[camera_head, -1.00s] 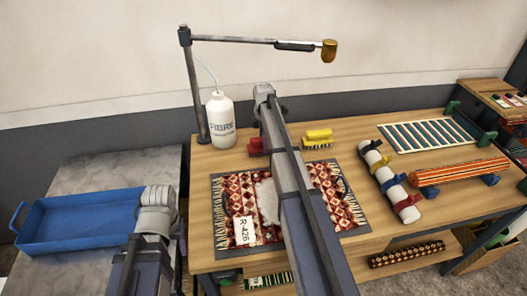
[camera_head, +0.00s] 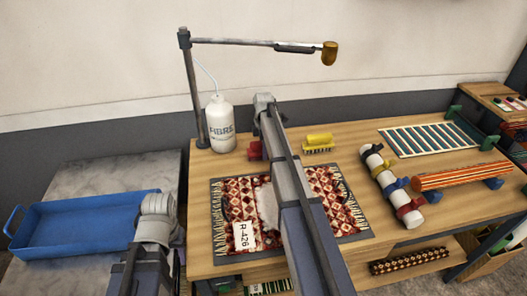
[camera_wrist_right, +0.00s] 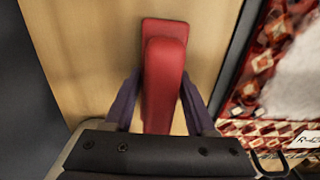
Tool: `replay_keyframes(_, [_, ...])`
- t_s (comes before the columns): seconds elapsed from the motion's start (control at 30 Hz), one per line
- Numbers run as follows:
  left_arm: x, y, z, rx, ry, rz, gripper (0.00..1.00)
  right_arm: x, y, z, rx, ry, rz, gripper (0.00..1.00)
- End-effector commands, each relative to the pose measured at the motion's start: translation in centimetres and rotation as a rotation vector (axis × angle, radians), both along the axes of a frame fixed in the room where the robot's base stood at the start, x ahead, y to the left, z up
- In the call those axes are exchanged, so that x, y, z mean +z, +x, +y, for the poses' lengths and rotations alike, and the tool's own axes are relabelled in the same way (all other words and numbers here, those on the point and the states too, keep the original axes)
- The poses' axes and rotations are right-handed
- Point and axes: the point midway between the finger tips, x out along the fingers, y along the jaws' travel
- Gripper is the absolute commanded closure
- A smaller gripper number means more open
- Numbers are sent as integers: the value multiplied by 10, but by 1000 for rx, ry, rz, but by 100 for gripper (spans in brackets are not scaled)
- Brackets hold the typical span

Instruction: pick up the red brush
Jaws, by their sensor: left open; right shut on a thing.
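The red brush (camera_wrist_right: 164,75) is between the two fingers of my right gripper (camera_wrist_right: 160,103) in the right wrist view, and the fingers are shut on it. In the head view only a bit of the red brush (camera_head: 254,150) shows, at the back of the table behind the rug; my right arm hides the rest. I cannot tell whether the brush still touches the table. My left gripper (camera_head: 158,205) is at the left, beside the blue tray, open and empty; its fingertips are hard to see.
A white bottle (camera_head: 221,125) and a lamp post (camera_head: 196,100) stand just left of the red brush. A yellow brush (camera_head: 318,143) is to its right. A patterned rug (camera_head: 345,215) lies in front. A blue tray (camera_head: 80,225) is on the left bench.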

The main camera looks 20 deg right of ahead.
Motion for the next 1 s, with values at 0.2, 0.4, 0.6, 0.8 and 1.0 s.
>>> replay_keyframes(0.2, [0,0,0,0,0,0,50,0,0,0,0,0,0,98])
replay_keyframes(0.4, [0,0,0,0,0,0,50,0,0,0,0,0,0,100])
replay_keyframes(0.6, [2,0,0,0,0,0,50,2,0,0,0,0,0,100])
replay_keyframes(0.8, [15,0,0,0,0,0,50,15,0,0,0,0,0,100])
replay_keyframes(1.0, [41,0,0,0,0,0,50,41,0,0,0,0,0,100])
